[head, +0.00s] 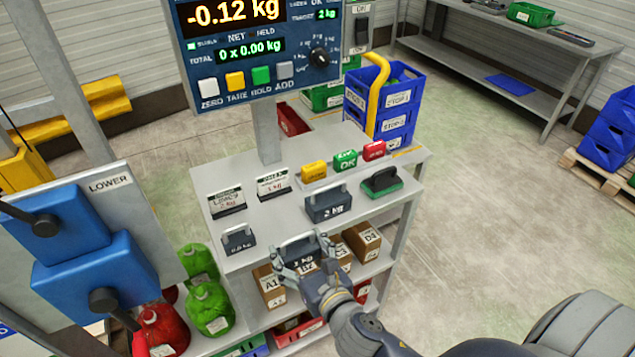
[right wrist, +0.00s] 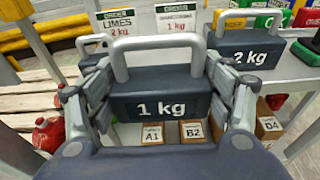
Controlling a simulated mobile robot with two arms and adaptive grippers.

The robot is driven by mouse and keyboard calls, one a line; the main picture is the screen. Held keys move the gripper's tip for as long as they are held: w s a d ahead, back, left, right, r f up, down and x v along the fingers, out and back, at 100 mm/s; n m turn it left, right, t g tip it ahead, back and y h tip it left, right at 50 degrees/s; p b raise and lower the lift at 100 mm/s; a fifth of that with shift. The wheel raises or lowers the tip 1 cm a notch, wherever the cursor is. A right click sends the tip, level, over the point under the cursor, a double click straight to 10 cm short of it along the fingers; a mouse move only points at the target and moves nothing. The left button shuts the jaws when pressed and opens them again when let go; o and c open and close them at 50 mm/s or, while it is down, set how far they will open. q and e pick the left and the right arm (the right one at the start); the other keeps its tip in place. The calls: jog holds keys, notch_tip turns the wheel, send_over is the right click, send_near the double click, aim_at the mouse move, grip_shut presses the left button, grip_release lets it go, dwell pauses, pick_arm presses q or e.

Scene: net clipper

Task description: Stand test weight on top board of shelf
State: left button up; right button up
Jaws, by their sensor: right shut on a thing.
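My right gripper (head: 303,262) is shut on a dark grey test weight marked 1 kg (right wrist: 160,104), which has a light grey loop handle on top. The fingers clasp its two sides, and it looks upright. In the head view the weight (head: 302,250) overlaps the front edge of the shelf's grey top board (head: 275,218). Whether it touches the board cannot be told. A smaller weight (head: 239,240) stands at the board's left front. A 2 kg weight (head: 328,204) stands farther back, also in the right wrist view (right wrist: 247,54). My left gripper is not in view.
Two price cards (head: 227,202), a yellow block, a green OK block (head: 346,160), a red block and a green-based brush (head: 381,182) also occupy the board. Cardboard boxes (head: 269,286) sit below. The scale display (head: 250,45) rises behind.

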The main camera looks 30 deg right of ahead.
notch_tip(320, 180, up, 8)
jog(key=p, duration=0.7)
send_over(282, 230)
jog(key=f, duration=0.3)
jog(key=f+b, duration=0.1)
jog(key=f, duration=0.2)
jog(key=shift+w+d+f, duration=0.1)
jog(key=shift+w+f, duration=0.1)
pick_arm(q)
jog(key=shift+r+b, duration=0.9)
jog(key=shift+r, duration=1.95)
pick_arm(e)
jog(key=shift+f, duration=1.85)
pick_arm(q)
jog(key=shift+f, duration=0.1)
pick_arm(e)
jog(key=shift+f, duration=0.15)
jog(key=o, duration=1.7)
jog(key=shift+s+f, duration=0.15)
jog(key=shift+c, duration=0.2)
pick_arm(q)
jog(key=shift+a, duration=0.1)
